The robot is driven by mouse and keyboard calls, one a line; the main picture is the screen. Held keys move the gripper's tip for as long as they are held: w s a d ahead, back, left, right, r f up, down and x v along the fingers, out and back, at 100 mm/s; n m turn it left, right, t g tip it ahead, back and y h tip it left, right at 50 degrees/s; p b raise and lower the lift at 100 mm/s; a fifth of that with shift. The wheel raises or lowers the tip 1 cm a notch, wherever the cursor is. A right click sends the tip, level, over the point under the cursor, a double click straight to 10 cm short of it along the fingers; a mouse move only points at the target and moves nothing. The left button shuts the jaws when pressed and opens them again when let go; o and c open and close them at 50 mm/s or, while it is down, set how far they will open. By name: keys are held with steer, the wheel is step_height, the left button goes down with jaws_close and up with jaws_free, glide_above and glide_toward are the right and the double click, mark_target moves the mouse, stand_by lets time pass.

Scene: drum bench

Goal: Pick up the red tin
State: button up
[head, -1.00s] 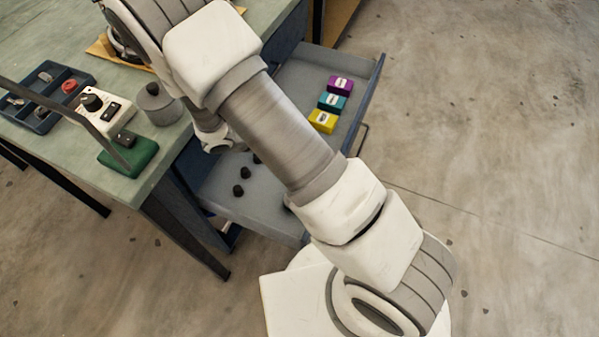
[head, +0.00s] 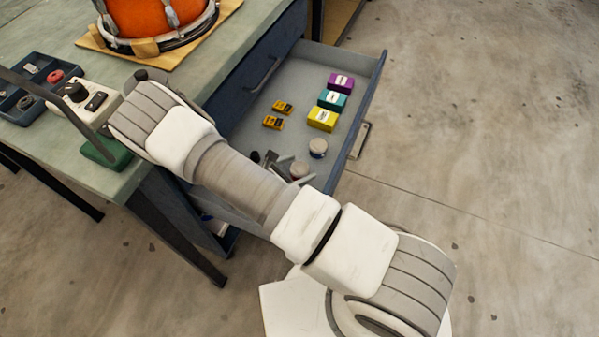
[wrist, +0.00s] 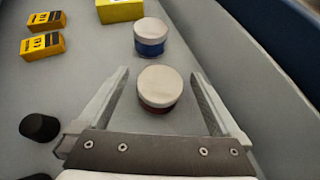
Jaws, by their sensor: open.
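The red tin (wrist: 159,88) stands in the open drawer, with a pale round lid and a thin dark red side showing under it. In the wrist view it is between the open fingers of my gripper (wrist: 163,84), with a gap on each side. In the head view the tin (head: 299,169) shows only in part, beside my gripper (head: 284,166). A blue tin (wrist: 150,36) with a pale lid stands just beyond it; it also shows in the head view (head: 318,147).
The drawer (head: 368,88) also holds yellow (head: 322,119), teal (head: 332,99) and purple (head: 341,82) boxes, two small orange-yellow packs (head: 277,114), and black knobs (wrist: 39,127) left of my gripper. The drawer wall is close on the right. The bench (head: 60,160) carries an orange drum (head: 150,16).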

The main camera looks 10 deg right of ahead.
mark_target(306, 165)
steer(key=b+x, duration=0.1)
steer(key=x, duration=0.2)
steer(key=shift+s+f, duration=0.1)
steer(key=shift+f, duration=0.05)
steer(key=shift+w+d+f, duration=0.1)
steer(key=shift+w+d, duration=0.2)
steer(key=c, duration=1.5)
